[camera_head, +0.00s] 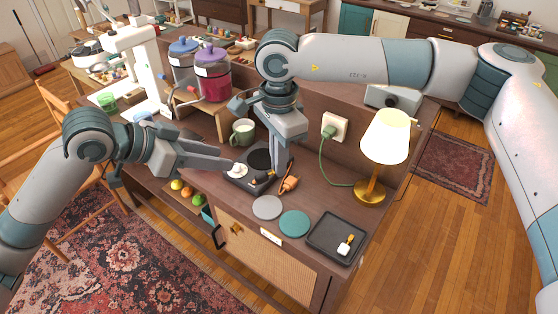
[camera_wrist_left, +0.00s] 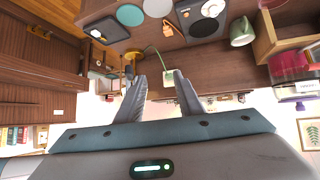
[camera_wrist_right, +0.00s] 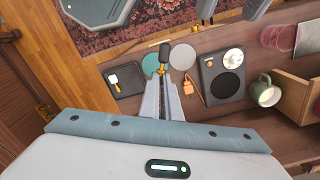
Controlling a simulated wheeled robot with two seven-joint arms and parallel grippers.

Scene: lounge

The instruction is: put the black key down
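My right gripper (camera_head: 280,170) points down near the front right corner of the dark device with a dial and black disc (camera_wrist_right: 208,77). In the right wrist view its fingers are close together on the brass stem of the black key (camera_wrist_right: 164,55), whose black head sticks out beyond the fingertips. My left gripper (camera_head: 232,162) lies level at the device's left side, near the pale dial. In the left wrist view its two fingers stand apart with nothing between them. A black tray (camera_head: 318,236) at the counter's front right holds a white-headed key (camera_head: 345,246).
A grey disc (camera_head: 267,207) and a teal disc (camera_head: 294,223) lie between device and tray. An orange object (camera_head: 289,184) lies right of the device. A green mug (camera_head: 242,131), a wall socket with cord (camera_head: 335,126) and a lit lamp (camera_head: 385,137) stand behind.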

